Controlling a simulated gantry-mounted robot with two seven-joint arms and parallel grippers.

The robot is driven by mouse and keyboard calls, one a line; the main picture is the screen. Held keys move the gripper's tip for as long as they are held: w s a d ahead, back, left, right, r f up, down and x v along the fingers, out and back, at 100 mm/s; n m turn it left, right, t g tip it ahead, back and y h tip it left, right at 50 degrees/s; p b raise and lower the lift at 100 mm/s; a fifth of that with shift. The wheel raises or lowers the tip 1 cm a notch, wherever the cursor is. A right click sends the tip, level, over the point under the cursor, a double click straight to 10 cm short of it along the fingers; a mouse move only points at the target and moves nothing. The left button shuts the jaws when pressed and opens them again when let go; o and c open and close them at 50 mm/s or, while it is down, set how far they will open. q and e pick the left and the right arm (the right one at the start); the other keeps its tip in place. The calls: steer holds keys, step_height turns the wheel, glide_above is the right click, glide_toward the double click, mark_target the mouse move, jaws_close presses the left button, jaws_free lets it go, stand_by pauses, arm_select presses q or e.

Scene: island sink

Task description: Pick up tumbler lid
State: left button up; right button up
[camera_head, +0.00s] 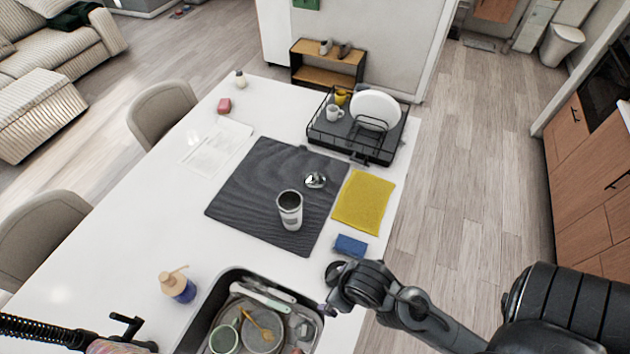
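A small, shiny tumbler lid (315,180) lies on the dark grey mat (255,180) on the white counter. A white tumbler (290,212) with an open, dark top stands upright on the mat, just in front of the lid and to its left. My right gripper (331,305) is at the right edge of the sink, well in front of the tumbler and apart from the lid; its fingers are too small and hidden to read.
A sink (215,303) with dishes and utensils is at the front. A soap bottle (178,286) stands left of it. A blue sponge (350,246) and yellow cloth (364,202) lie right of the mat. A black dish rack (390,148) stands behind. The counter's left side is mostly clear.

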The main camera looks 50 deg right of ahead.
arm_select(q)
steer(key=shift+a, duration=0.1)
stand_by(0.3)
steer(key=shift+o, duration=0.9)
steer(key=o, duration=0.9)
